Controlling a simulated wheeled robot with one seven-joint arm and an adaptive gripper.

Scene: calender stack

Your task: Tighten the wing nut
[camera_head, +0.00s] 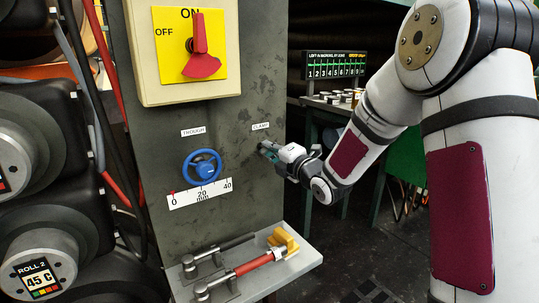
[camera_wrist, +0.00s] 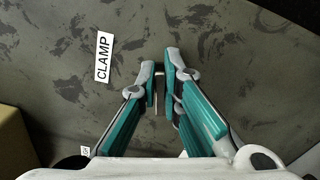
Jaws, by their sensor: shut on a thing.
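The wing nut (camera_wrist: 159,82) shows in the wrist view as a small dark and metallic piece at the grey panel, beside the CLAMP label (camera_wrist: 103,57). My gripper (camera_wrist: 164,74) is shut on it, with one teal finger on each side. The fingers hide most of its shape. In the head view my gripper (camera_head: 267,150) reaches the panel from the right, just below the CLAMP label (camera_head: 260,126). The wing nut cannot be made out there behind the fingers.
A blue handwheel (camera_head: 202,167) with a scale (camera_head: 200,193) is left of my gripper. Above is a red rotary switch (camera_head: 200,50). Below, a shelf (camera_head: 305,262) carries two levers, one red-handled (camera_head: 252,264), and a yellow block (camera_head: 284,240). Rollers stand at far left.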

